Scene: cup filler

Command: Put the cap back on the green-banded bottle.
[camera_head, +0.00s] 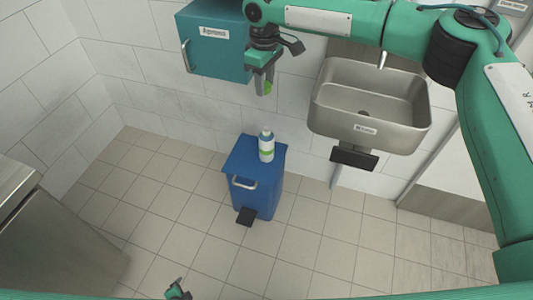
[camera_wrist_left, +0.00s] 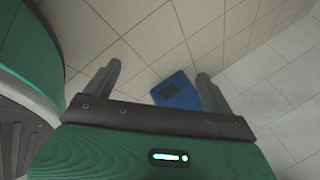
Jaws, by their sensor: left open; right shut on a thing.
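The green-banded bottle (camera_head: 266,147) stands upright on the lid of a blue bin (camera_head: 262,188) in the head view. It is pale with a blue-grey upper part and a green band low down. My right gripper (camera_head: 265,85) points down above the bottle in the picture, clearly apart from it. It is shut on a small round green thing (camera_head: 267,88), which looks like the cap and is partly hidden by the fingers. My left gripper (camera_head: 178,290) shows only partly at the bottom edge, far from the bottle. In the left wrist view its fingers (camera_wrist_left: 156,82) are apart and empty.
A teal wall cabinet (camera_head: 212,45) hangs left of my right gripper. A steel sink (camera_head: 370,105) is on the wall to the right, with a dark pedal-like plate (camera_head: 354,158) below. A steel unit (camera_head: 60,235) stands at left. The tiled floor around the bin is clear.

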